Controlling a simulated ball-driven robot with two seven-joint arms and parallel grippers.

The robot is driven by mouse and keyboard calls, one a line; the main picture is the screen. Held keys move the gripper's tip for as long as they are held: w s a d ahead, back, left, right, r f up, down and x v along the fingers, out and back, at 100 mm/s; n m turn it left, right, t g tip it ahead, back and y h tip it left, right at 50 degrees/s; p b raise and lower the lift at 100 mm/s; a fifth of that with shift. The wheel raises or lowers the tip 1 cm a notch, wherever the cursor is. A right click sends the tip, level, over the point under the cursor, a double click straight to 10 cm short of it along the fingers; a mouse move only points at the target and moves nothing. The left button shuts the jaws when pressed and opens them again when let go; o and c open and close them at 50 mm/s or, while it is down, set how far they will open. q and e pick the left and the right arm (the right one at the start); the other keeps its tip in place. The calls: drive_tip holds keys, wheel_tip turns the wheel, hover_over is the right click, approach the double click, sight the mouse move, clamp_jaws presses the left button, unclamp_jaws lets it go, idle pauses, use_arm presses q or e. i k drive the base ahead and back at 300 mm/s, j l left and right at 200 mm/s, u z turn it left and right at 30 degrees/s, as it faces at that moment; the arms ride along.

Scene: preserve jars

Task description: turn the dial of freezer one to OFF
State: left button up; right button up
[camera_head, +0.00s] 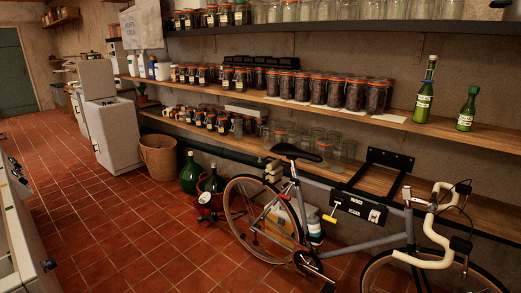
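A white appliance that looks like a freezer (112,136) stands at the left against the shelving, with a pale panel raised behind its top. A small dark mark shows low on its front side, too small to tell whether it is a dial. I cannot read any number or OFF marking on it. Another pale cabinet or appliance (18,235) is cut off by the left edge, and I cannot tell what it is. Neither of my grippers is in view.
A bicycle (330,205) leans by the shelves at right. A wicker basket (158,156) and green demijohns (191,175) stand on the floor. Jars (330,92) and green bottles (425,95) fill the shelves. The tiled floor (110,225) at left is clear. A green door (14,72) is far left.

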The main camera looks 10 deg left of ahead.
sight(22, 180)
drive_tip(key=i+l+u, duration=0.1)
drive_tip(key=i+u, duration=0.15)
drive_tip(key=i, duration=0.25)
drive_tip(key=i+l+u, duration=0.25)
drive_tip(key=i, duration=0.2)
drive_tip(key=i+j+u, duration=0.25)
drive_tip(key=u, duration=0.15)
drive_tip(key=i+u, duration=0.85)
drive_tip(key=i+l+u, duration=0.15)
drive_tip(key=i+u, duration=0.25)
drive_tip(key=i+l+u, duration=0.15)
drive_tip(key=i+u, duration=0.35)
drive_tip(key=i, duration=0.45)
drive_tip(key=i+l+z, duration=0.1)
drive_tip(key=i+l, duration=0.2)
drive_tip(key=i, duration=0.1)
